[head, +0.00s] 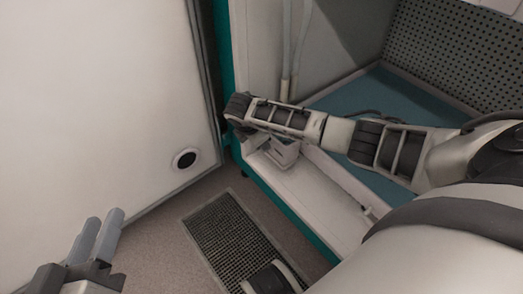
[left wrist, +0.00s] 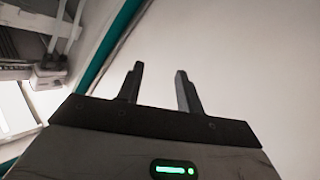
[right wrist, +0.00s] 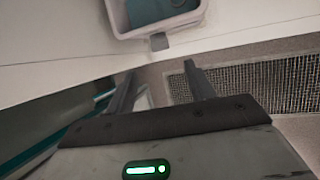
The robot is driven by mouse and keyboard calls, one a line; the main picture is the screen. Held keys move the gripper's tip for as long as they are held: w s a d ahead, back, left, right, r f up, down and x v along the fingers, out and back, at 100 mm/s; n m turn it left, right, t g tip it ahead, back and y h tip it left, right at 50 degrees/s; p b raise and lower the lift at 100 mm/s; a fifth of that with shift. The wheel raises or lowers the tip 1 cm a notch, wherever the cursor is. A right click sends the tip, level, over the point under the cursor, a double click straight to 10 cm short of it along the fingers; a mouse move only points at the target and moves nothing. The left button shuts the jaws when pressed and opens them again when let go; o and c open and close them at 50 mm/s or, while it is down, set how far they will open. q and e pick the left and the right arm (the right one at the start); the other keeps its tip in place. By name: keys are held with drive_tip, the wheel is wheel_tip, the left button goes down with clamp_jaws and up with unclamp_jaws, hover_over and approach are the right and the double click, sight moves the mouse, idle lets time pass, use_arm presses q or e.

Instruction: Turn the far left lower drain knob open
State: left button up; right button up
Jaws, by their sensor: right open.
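No part that I can clearly tell as the far left lower drain knob shows. A dark round fitting with a pale ring (head: 185,159) sits low on the white panel at the left of the head view. A small pale block (head: 284,152) stands on the chamber's front ledge, partly behind my arm. My left gripper (head: 105,217) is open and empty, low in front of the white panel and apart from the round fitting. It also shows open in the left wrist view (left wrist: 159,68). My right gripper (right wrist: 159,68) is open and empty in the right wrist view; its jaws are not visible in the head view.
A floor grate (head: 240,238) lies between the white panel (head: 90,90) and the teal-edged chamber (head: 300,222). My arm crosses the chamber's open front. Thin pale pipes (head: 289,85) hang there.

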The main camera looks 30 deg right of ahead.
use_arm(q)
wheel_tip(320, 180, up, 10)
drive_tip(key=w+m+t+h+b, duration=0.1)
drive_tip(key=m+t+h+b, duration=0.4)
drive_tip(key=m, duration=0.4)
drive_tip(key=shift+a+r+h+b, duration=0.25)
drive_tip(key=shift+a+h+b, duration=0.15)
drive_tip(key=shift+h, duration=0.3)
use_arm(e)
drive_tip(key=x, duration=1)
drive_tip(key=shift+d, duration=0.1)
use_arm(q)
drive_tip(key=shift+d, duration=0.1)
use_arm(e)
drive_tip(key=c, duration=1)
